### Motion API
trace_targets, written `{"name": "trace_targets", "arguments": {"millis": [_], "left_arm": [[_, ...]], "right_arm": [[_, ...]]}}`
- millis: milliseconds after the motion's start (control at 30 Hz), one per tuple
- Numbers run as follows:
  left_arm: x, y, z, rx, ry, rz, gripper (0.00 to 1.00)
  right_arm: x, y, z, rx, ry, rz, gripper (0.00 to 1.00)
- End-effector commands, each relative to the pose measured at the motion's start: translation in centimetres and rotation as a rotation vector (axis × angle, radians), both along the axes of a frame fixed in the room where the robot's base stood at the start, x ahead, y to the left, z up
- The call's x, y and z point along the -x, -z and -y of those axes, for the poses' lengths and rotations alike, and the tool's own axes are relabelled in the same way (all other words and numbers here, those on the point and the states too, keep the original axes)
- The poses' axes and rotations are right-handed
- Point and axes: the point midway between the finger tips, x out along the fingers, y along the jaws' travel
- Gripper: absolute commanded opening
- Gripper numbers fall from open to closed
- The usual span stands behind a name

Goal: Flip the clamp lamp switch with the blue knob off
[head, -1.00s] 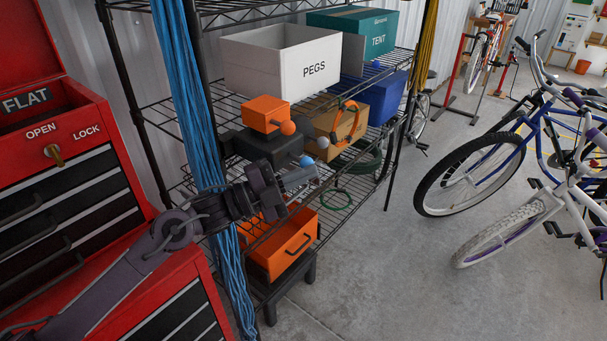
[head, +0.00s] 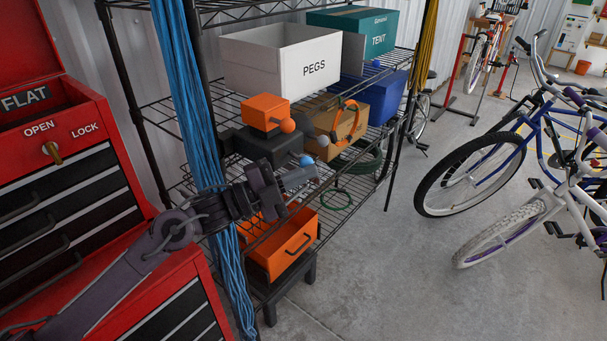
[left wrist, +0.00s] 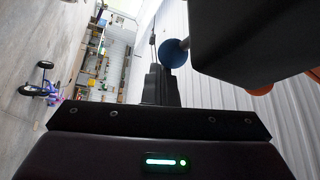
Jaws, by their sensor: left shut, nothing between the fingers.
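The clamp lamp switch is a black box (head: 268,148) on the wire shelf, with a blue knob (head: 306,160) sticking out of its front. In the left wrist view the blue knob (left wrist: 174,53) sits on a short stem from the dark box (left wrist: 250,40). My left gripper (head: 314,176) is shut and empty, just below the blue knob. In the left wrist view its fingertips (left wrist: 160,72) come close to the knob; I cannot tell whether they touch it.
An orange box (head: 264,111) with an orange knob (head: 288,125) sits on the black one. A cardboard box (head: 374,98) and a white PEGS bin (head: 262,62) stand near. Blue cords (head: 180,90) hang beside my arm. A red tool chest (head: 95,110) stands left; bicycles (head: 470,175) stand right.

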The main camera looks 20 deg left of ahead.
Motion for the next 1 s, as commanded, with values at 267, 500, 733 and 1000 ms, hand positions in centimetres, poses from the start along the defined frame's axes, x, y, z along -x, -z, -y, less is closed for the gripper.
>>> {"name": "trace_targets", "arguments": {"millis": [267,500,733,1000], "left_arm": [[-0.10,0.13,-0.16,0.000,-0.004,0.002,0.00],[-0.11,0.26,-0.21,0.000,-0.004,0.002,0.00],[-0.14,0.38,-0.26,0.000,-0.005,0.002,0.00],[-0.16,0.53,-0.32,0.000,-0.005,0.002,0.00]], "right_arm": [[0.00,0.30,0.01,0.000,0.000,0.000,0.36],[0.00,0.52,0.02,0.000,0.000,0.000,0.36],[0.00,0.74,0.02,0.000,0.000,0.000,0.36],[0.01,0.98,0.02,0.000,0.000,0.000,0.36]]}}
